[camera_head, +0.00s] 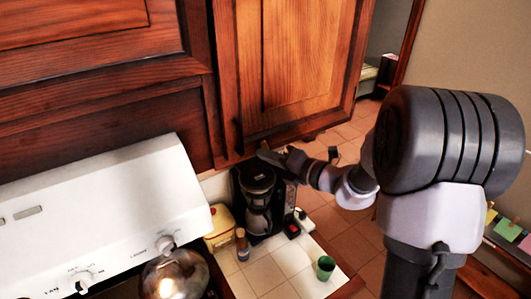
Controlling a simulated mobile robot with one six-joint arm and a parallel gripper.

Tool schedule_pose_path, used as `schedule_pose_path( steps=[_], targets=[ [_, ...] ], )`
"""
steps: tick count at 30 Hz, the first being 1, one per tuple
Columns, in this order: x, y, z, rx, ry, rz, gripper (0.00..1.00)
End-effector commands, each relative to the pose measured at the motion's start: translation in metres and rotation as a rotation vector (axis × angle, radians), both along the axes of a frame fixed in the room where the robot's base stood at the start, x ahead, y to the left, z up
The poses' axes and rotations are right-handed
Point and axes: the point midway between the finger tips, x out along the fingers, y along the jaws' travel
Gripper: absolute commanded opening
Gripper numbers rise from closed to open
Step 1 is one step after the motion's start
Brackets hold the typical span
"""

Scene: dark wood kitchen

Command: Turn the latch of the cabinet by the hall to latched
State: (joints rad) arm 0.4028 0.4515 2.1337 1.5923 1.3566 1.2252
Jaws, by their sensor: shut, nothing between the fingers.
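The cabinet by the hall (300,55) is the upper wooden cabinet at the top centre, beside the opening to another room. Its door looks closed against its frame. My gripper (268,155) is at the bottom edge of this cabinet, above the coffee maker. It is shut and holds nothing. I cannot make out the latch; it may be hidden behind my gripper or too small and dark to tell. Whether my gripper touches the cabinet cannot be told. My arm reaches in from the right.
A black coffee maker (258,200) stands on the tiled counter (265,270) just below my gripper. A green cup (325,267) is near the counter's right edge. A white range hood (105,225) fills the lower left. Open floor (345,235) lies right of the counter.

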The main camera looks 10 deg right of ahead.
Motion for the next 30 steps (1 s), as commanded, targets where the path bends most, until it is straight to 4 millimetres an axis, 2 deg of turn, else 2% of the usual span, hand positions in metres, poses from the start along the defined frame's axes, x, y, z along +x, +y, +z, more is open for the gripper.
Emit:
schedule_pose_path(
  steps=[30],
  targets=[
    [0.0033, -0.0093, 0.0068, -0.003, -0.003, -0.001, 0.00]
  ],
)
